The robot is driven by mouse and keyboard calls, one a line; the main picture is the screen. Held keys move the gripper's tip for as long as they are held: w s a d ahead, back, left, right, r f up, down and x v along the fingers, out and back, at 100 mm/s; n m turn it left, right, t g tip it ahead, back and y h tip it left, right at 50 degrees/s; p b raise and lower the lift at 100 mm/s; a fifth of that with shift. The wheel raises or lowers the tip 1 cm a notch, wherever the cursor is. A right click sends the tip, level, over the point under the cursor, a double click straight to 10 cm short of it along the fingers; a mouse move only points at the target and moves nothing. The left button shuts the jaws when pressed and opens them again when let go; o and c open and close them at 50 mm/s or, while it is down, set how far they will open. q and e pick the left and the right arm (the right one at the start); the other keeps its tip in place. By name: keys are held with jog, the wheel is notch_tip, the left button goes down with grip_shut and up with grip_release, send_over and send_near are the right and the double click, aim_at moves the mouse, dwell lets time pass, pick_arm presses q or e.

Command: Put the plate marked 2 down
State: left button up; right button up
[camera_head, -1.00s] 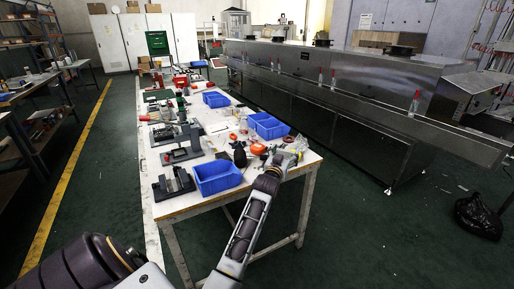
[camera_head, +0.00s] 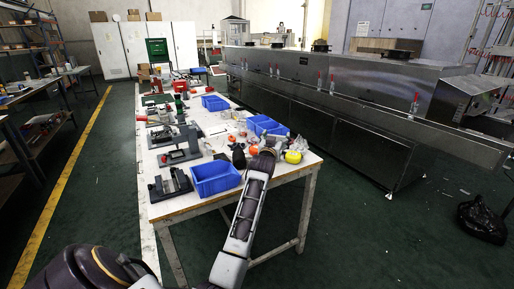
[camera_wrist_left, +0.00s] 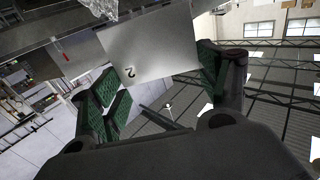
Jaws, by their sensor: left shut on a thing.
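A pale grey flat plate marked 2 (camera_wrist_left: 150,48) is in the left wrist view, tilted, with its number near the lower left corner. My left gripper (camera_wrist_left: 155,62) is shut on it, with a green-padded finger at each side. In the head view my left arm reaches up from the bottom to the near right corner of the table (camera_head: 182,211). Its wrist hides the fingers there, and I cannot make out the plate in that view. My right gripper is not in view.
Blue bins (camera_head: 215,178) stand on the table. A yellow round thing (camera_head: 293,157) and a crumpled clear bag (camera_head: 298,143) lie close to my left wrist. Black-based fixtures (camera_head: 170,184) line the left side. The long steel dryer (camera_head: 345,95) runs along the right.

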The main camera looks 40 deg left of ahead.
pick_arm(q)
notch_tip(320, 180, down, 6)
jog(key=shift+f+b, duration=0.15)
jog(key=shift+b, duration=0.75)
jog(key=shift+f, duration=0.5)
notch_tip(320, 180, down, 2)
jog(key=shift+b, duration=0.5)
jog(key=shift+f, duration=0.35)
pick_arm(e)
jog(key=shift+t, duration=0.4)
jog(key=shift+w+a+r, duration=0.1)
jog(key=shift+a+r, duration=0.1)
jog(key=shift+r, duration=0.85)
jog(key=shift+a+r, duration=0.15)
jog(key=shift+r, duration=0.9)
pick_arm(q)
jog(key=shift+f, duration=0.1)
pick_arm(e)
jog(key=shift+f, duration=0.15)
pick_arm(q)
jog(key=o, duration=1.5)
